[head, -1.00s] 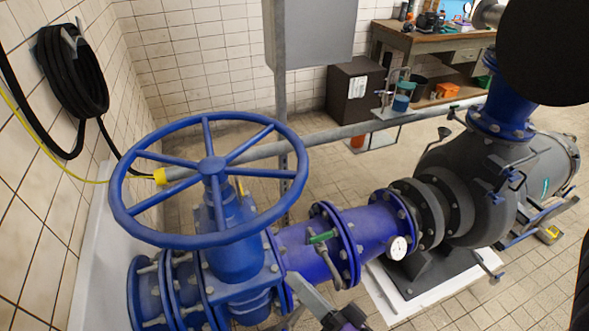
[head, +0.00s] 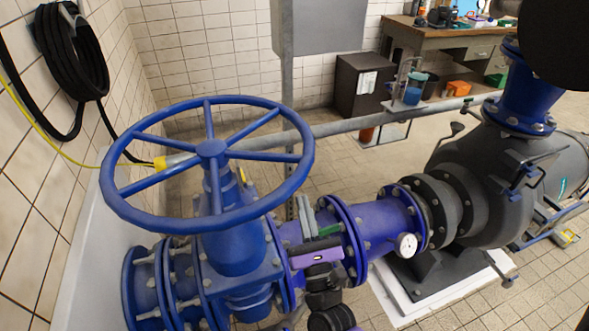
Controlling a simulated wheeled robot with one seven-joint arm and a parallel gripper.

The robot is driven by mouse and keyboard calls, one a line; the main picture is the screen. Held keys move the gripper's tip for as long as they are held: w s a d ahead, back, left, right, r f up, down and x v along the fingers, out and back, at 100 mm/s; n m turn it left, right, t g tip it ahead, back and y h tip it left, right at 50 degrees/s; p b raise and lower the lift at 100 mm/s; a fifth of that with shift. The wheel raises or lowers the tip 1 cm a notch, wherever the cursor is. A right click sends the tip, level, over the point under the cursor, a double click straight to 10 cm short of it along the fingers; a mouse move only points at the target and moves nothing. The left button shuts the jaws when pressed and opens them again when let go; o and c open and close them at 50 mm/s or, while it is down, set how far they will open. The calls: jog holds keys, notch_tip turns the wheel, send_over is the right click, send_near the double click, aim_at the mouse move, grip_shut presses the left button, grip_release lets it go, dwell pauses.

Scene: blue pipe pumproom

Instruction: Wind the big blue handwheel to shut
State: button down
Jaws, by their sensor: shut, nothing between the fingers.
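The big blue handwheel (head: 112,210) sits nearly level on top of a blue gate valve (head: 238,245) at left centre in the head view. It has several spokes meeting at a central hub (head: 211,150). My gripper (head: 304,207) points upward just right of the valve, in front of the blue pipe. Its purple-and-black body (head: 315,251) shows below the grey fingers. The fingers look shut and empty. They appear below and outside the wheel's right rim, apart from it; the exact depth gap is hard to judge.
A grey pump (head: 500,190) stands further right. A grey post (head: 287,85) rises behind the wheel. A tiled wall and hose (head: 75,55) lie left.

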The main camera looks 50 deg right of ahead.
aim_at(291, 155)
jog(key=p+x, duration=0.4)
jog(key=x, duration=0.9)
jog(key=shift+w+r+p, duration=0.1)
jog(key=shift+p, duration=0.3)
jog(key=shift+w+d, duration=0.15)
jog(key=shift+w, duration=0.05)
jog(key=shift+w+d+b, duration=1.2)
jog(key=shift+d+b, duration=0.15)
jog(key=shift+b, duration=1.45)
